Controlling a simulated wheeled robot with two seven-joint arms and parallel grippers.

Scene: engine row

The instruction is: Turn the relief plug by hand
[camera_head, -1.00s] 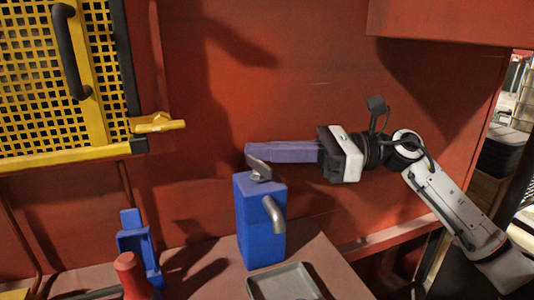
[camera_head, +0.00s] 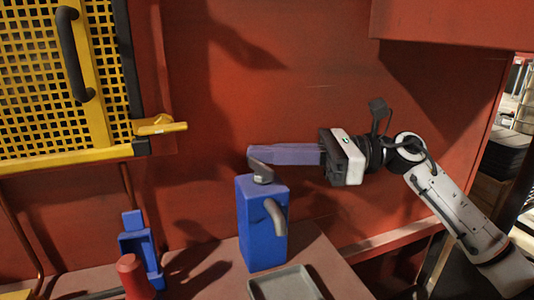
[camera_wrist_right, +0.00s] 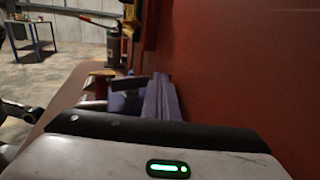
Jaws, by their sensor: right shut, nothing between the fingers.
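A blue block-shaped unit (camera_head: 263,225) stands upright on the bench, with a bent grey spout (camera_head: 276,215) on its front. A grey metal lever-like fitting (camera_head: 261,171) sits on its top; I cannot tell for sure whether this is the relief plug. My right gripper (camera_head: 252,154) comes in from the right with its long purple fingers shut and empty. Its fingertips are just behind and above the grey fitting; I cannot tell whether they touch. In the right wrist view the purple fingers (camera_wrist_right: 160,100) run along the red wall, beside the blue unit (camera_wrist_right: 125,86). My left gripper is not in view.
A grey tray (camera_head: 255,289) lies in front of the blue unit. A blue bracket (camera_head: 150,264) and a red knob-like post (camera_head: 131,270) stand to the left.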

